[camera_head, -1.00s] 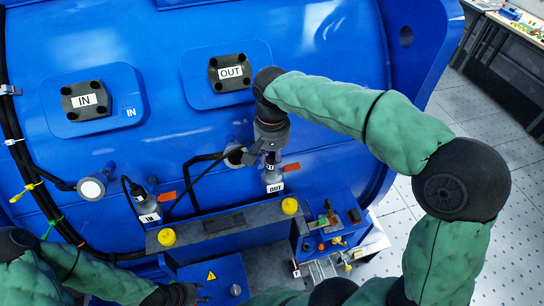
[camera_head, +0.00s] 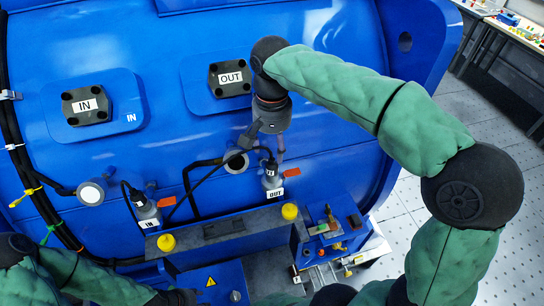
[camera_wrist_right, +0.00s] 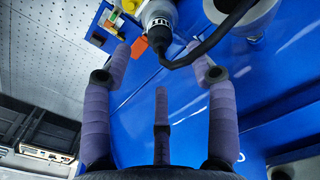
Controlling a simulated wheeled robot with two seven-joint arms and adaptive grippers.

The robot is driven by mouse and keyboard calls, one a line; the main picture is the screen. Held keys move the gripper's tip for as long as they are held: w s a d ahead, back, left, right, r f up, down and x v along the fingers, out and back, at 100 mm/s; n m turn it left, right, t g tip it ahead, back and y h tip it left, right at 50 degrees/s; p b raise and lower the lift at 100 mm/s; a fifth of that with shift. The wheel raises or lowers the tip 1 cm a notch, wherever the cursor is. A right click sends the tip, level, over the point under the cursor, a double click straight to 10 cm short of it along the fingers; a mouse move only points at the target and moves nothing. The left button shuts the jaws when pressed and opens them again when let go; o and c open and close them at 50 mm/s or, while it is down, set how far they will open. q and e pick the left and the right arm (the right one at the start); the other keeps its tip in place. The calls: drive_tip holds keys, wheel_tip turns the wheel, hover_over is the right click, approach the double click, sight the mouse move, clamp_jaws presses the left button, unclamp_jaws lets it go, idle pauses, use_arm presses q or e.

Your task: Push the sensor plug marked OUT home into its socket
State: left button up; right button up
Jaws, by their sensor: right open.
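The OUT sensor plug (camera_head: 268,164) is a dark plug with a black cable. It stands on a grey sensor body with a white OUT label (camera_head: 275,193) and an orange tag. The right wrist view shows the black plug (camera_wrist_right: 159,34) in the grey socket (camera_wrist_right: 155,12); I cannot tell whether it is fully seated. My right gripper (camera_head: 266,140) is open and empty just above the plug, its fingers (camera_wrist_right: 159,50) spread either side of the plug's line, apart from it. My left gripper (camera_head: 180,297) is at the bottom left, partly cut off; its jaws are unclear.
A similar IN sensor (camera_head: 146,210) with an orange lever stands to the left. Black cables loop between the sensors and a round grey fitting (camera_head: 236,161). Yellow caps (camera_head: 289,211) sit on the ledge below. A small blue box (camera_head: 325,238) with coloured parts stands lower right.

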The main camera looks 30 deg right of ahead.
drive_tip(key=shift+r, duration=2.35)
idle(0.5)
